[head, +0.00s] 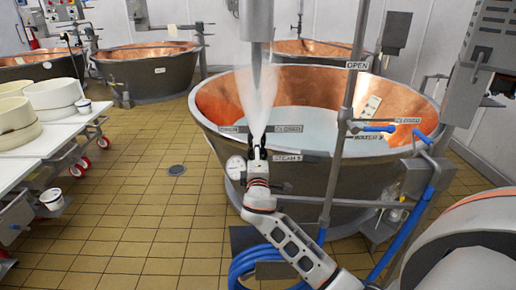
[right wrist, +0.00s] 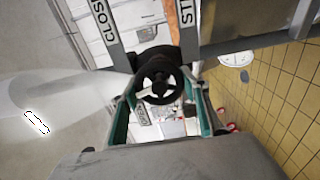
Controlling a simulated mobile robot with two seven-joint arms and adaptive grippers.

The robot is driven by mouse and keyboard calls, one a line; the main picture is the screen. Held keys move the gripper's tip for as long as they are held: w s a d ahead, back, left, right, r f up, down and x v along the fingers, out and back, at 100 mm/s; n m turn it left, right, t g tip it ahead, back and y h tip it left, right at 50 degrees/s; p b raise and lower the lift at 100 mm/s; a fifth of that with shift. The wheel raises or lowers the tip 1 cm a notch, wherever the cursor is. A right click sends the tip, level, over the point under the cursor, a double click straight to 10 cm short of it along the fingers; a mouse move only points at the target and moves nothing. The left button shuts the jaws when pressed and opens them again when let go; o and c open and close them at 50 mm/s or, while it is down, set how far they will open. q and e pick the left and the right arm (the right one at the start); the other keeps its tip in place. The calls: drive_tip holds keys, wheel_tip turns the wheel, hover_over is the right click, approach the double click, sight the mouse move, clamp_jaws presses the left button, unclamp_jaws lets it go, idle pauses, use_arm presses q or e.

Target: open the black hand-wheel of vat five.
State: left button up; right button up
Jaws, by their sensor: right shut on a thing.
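The black hand-wheel (right wrist: 176,94) shows in the right wrist view as a dark ring with spokes. My right gripper (right wrist: 160,98) has one finger on each side of it and is shut on its rim. In the head view my right gripper (head: 258,158) is at the front rim of the large copper vat (head: 330,185), by the "STEAM 5" plate (head: 287,157). The wheel is mostly hidden there by the gripper. "CLOSED" (head: 288,129) and a second, partly blurred sign stand above it. My left gripper is not in view.
A white steam plume (head: 258,95) rises above the gripper. A round gauge (head: 236,167) sits just left of it. A grey upright pipe (head: 343,130) and blue hose (head: 250,262) are close by. A white table (head: 55,130) with moulds stands left; tiled floor between is clear.

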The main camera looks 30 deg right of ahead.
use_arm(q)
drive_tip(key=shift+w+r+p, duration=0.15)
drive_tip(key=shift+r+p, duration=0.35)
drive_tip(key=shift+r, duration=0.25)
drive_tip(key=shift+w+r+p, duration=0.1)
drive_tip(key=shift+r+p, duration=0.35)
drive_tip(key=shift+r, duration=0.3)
use_arm(e)
drive_tip(key=shift+f+n, duration=0.1)
drive_tip(key=shift+n, duration=1.2)
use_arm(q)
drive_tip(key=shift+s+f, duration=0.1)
use_arm(e)
drive_tip(key=o, duration=1.1)
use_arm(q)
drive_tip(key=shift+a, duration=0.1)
use_arm(e)
drive_tip(key=v, duration=1.2)
drive_tip(key=shift+s+d, duration=0.1)
